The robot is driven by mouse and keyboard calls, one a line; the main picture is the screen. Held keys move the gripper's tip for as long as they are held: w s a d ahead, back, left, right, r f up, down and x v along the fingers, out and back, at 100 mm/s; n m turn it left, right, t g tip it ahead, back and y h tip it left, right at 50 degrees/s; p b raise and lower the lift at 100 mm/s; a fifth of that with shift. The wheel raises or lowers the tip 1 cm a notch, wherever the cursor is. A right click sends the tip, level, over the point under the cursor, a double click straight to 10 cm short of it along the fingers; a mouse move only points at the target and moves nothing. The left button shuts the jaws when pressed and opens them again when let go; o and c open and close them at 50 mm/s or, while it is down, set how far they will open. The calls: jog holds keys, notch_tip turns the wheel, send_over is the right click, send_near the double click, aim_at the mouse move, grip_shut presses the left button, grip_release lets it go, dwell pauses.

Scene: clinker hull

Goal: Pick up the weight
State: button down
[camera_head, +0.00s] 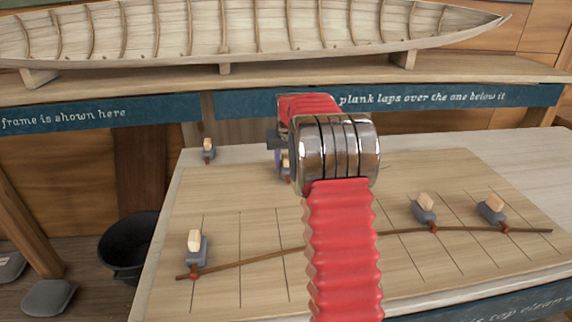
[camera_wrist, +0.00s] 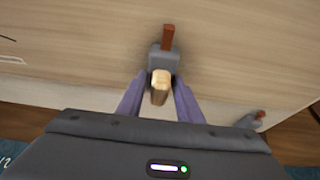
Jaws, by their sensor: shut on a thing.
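My gripper (camera_wrist: 160,84) has its two purple fingers shut on a weight (camera_wrist: 163,60). This weight has a grey body, a pale wooden knob and a red-brown hook pointing away from the gripper. In the head view the gripper and the held weight (camera_head: 286,165) are mostly hidden behind my red arm. I cannot tell whether the weight touches the board or is just above it. Other similar weights sit on the thin brown batten, one at left (camera_head: 196,250) and two at right (camera_head: 425,210) (camera_head: 493,210). Another weight (camera_head: 208,150) stands at the back left edge.
The pale drawing board (camera_head: 265,270) with ruled lines lies on the table, with the curved batten (camera_head: 400,232) across it. A shelf with a wooden boat hull (camera_head: 230,50) stands behind. A black bucket (camera_head: 125,250) is on the floor at left.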

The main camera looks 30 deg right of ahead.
aim_at(286, 156)
notch_tip(286, 156, up, 10)
jog(key=shift+r, duration=0.1)
dwell(0.4)
dwell(0.5)
